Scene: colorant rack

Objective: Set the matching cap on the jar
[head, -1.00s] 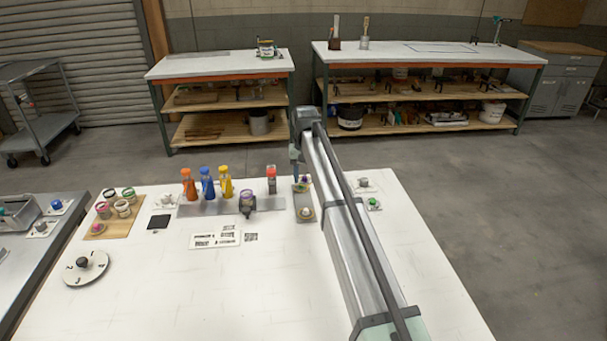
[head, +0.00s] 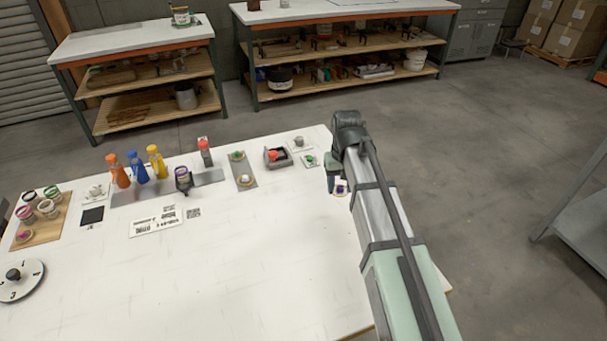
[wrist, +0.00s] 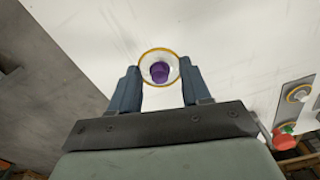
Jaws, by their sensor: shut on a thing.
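A round clear cap with a yellow rim and a purple knob (wrist: 159,71) sits between the fingertips of my gripper (wrist: 160,78) in the wrist view. The gripper is shut on it. In the head view the purple cap (head: 341,188) shows just under my gripper (head: 337,181), over the table's right part; its height above the table is hard to tell. A small jar with a purple top (head: 182,173) stands in a dark holder on the grey strip, well to the left of the gripper. My arm hides part of the table's right side.
A grey tray (head: 245,184) with small round pieces lies left of the gripper. A red button on a dark box (head: 274,156) and a small green piece (head: 309,161) stand between. Orange, blue and yellow bottles (head: 140,169) stand at the back.

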